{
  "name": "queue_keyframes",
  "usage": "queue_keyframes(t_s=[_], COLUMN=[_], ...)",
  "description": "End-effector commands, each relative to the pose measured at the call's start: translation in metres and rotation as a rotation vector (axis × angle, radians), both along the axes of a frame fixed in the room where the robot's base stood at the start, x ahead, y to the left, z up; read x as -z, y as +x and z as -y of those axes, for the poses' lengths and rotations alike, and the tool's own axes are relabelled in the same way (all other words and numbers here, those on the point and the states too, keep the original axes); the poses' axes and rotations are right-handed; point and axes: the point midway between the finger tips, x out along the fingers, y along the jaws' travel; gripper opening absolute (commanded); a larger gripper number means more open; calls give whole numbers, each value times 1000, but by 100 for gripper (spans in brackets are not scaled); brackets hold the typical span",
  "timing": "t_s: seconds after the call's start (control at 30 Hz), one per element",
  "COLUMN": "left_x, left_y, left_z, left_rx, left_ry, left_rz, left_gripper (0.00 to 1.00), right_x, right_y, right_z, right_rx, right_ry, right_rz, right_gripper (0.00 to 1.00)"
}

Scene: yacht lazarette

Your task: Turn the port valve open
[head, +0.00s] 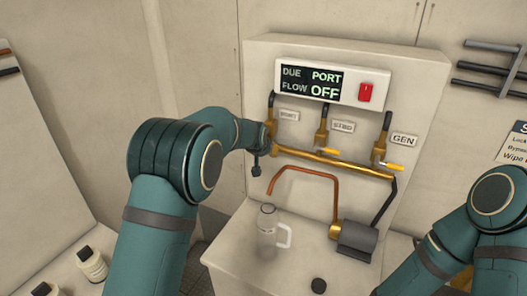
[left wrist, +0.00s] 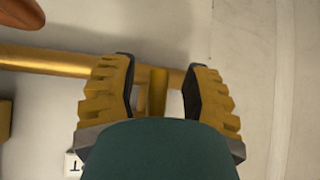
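The port valve (head: 271,124) is the leftmost of three brass valves on the panel. Its label is too small to read surely. The display (head: 310,82) reads DUE PORT, FLOW OFF. My left gripper (head: 263,148) is at this valve and hides part of it. In the left wrist view my left gripper (left wrist: 160,78) is open, with its yellow fingers on either side of a brass handle (left wrist: 157,92). Gaps show beside the handle, so the fingers do not seem closed on it. My right arm comes in at the lower right; its gripper is not visible.
The middle valve (head: 322,132) and the GEN valve (head: 380,146) stand to the right on the brass pipe (head: 335,160). A copper spout (head: 305,170) hangs over a clear jug (head: 267,232) on the white ledge. A dark cylinder (head: 357,240) sits right of the jug.

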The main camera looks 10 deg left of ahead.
Motion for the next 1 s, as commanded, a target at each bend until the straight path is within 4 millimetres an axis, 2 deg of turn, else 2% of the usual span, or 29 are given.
queue_keyframes(t_s=[0.37, 0.8, 1.0], left_x=[-5, -63, -79], left_y=[-6, -64, -81], left_z=[0, -6, -8], left_rx=[1, 2, 1], left_ry=[0, -1, 0], left_rz=[-3, -1, -1], left_gripper=[47, 47, 47], right_x=[0, 0, 0], right_y=[0, 0, 0], right_z=[0, 0, 0], right_rx=[0, 0, 0], right_ry=[0, 0, 0], right_rz=[0, 0, 0], right_gripper=[47, 47, 47])
